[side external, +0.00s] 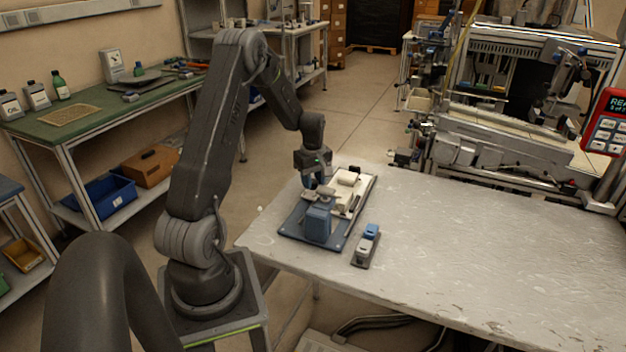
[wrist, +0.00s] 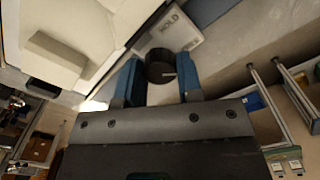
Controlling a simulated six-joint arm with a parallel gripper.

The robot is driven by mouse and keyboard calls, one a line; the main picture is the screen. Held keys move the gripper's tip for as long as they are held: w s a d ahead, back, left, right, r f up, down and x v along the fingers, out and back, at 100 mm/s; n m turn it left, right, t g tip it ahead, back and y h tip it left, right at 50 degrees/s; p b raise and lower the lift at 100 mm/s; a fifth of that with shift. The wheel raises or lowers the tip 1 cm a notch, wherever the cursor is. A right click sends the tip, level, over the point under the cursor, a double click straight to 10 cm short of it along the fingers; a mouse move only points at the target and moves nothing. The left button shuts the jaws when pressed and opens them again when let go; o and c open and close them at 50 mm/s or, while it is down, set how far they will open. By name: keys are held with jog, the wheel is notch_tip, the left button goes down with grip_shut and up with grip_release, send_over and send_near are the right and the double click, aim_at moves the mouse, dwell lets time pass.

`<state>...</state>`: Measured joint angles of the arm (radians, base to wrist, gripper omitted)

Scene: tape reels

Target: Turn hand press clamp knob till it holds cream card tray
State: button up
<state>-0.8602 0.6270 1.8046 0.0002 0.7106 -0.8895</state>
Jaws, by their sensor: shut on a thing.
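The hand press has a blue body (side external: 319,222) and stands on a dark blue base plate (side external: 291,232) at the near left of the table. The cream card tray (side external: 345,200) lies on the press, behind and right of the blue body; a large cream part fills the upper left of the wrist view (wrist: 65,35). In the wrist view the dark round clamp knob (wrist: 159,64) sits between my blue fingers, beside a pale label reading HOLD (wrist: 170,27). My gripper (wrist: 160,82) is shut on the knob. In the side view my gripper (side external: 316,181) partly hides the knob area.
A small block with a blue and a white part (side external: 367,245) stands right of the press, near the table's front edge. The grey table (side external: 480,255) is clear to the right. A green-topped bench (side external: 100,105) with bottles stands at left, and machinery (side external: 490,120) behind.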

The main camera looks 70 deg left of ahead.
jog(key=m, duration=0.4)
jog(key=shift+m, duration=0.3)
jog(key=m, duration=0.4)
jog(key=shift+m, duration=0.3)
jog(key=m, duration=0.4)
jog(key=shift+r, duration=0.1)
jog(key=shift+m, duration=1.9)
jog(key=o, duration=0.9)
